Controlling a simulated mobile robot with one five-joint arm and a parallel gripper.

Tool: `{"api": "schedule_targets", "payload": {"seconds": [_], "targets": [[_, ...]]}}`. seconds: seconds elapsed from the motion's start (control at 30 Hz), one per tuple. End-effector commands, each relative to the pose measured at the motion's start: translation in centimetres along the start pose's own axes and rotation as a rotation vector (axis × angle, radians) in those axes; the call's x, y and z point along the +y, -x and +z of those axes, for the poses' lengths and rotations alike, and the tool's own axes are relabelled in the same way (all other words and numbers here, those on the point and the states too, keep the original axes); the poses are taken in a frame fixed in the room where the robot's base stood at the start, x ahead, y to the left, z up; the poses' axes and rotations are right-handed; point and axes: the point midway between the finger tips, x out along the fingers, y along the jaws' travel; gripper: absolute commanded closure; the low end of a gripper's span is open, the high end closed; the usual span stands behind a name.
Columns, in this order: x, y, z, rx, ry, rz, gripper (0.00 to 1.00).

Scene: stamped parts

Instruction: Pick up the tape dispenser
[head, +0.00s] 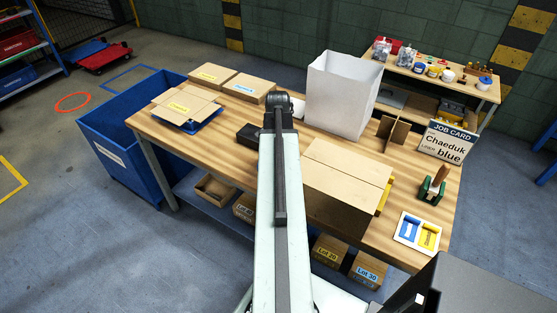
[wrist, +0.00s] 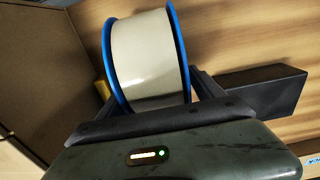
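A wide cream tape roll with blue rims (wrist: 146,60) fills the middle of the wrist view. A dark block (wrist: 262,92) beside it looks like part of the tape dispenser, but I cannot tell whether the two are joined. In the head view a black block (head: 249,134) lies on the table just left of my arm's end; the roll is hidden there behind my arm. My gripper (wrist: 152,88) is open, with its dark fingers spread on either side of the roll. I cannot see clear contact between fingers and roll.
On the wooden table (head: 222,139), flat cartons (head: 247,87) lie behind on the left. A tall white bin (head: 342,95) stands behind on the right. A blue tub (head: 110,152) is off the left edge.

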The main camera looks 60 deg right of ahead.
Motion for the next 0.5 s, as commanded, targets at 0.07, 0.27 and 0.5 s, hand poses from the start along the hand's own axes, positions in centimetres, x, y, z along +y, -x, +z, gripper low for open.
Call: {"api": "schedule_targets", "payload": {"seconds": [0.07, 0.27, 0.5], "targets": [[0.01, 0.04, -0.01, 0.0, 0.0, 0.0, 0.48], [0.03, 0.04, -0.02, 0.0, -0.001, 0.0, 0.86], [0.06, 0.45, -0.05, 0.0, -0.001, 0.0, 0.86]]}}
